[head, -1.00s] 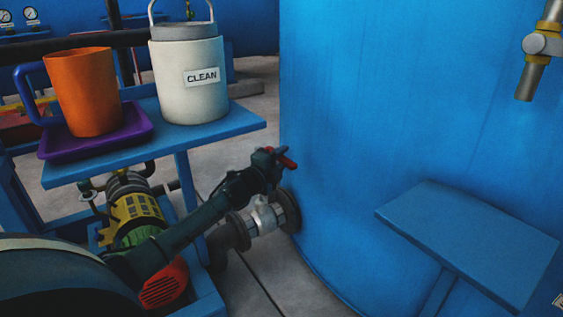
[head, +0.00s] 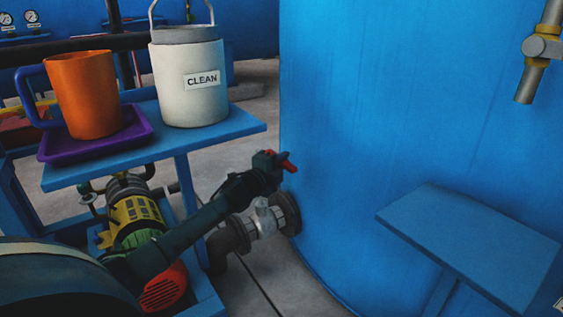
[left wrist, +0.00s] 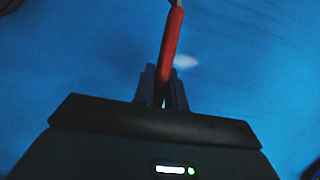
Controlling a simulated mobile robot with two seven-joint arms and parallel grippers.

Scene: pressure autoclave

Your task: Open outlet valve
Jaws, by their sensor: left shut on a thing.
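The outlet valve (head: 263,217) is a grey metal valve on the pipe low on the blue tank's side. Its red lever handle (head: 289,166) sticks out past my left gripper (head: 270,160), above the valve body. In the left wrist view my left gripper (left wrist: 162,88) is shut on the red handle (left wrist: 171,45), which runs up and away between the fingers against the blue tank wall. The joint between handle and valve body is mostly hidden by the gripper. My right gripper is in neither view.
A blue shelf (head: 235,123) carries an orange mug (head: 85,95) on a purple tray (head: 50,152) and a white container (head: 187,100) marked CLEAN. A pump (head: 135,208) stands below. A blue side table (head: 470,228) and another valve (head: 541,47) are at the right.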

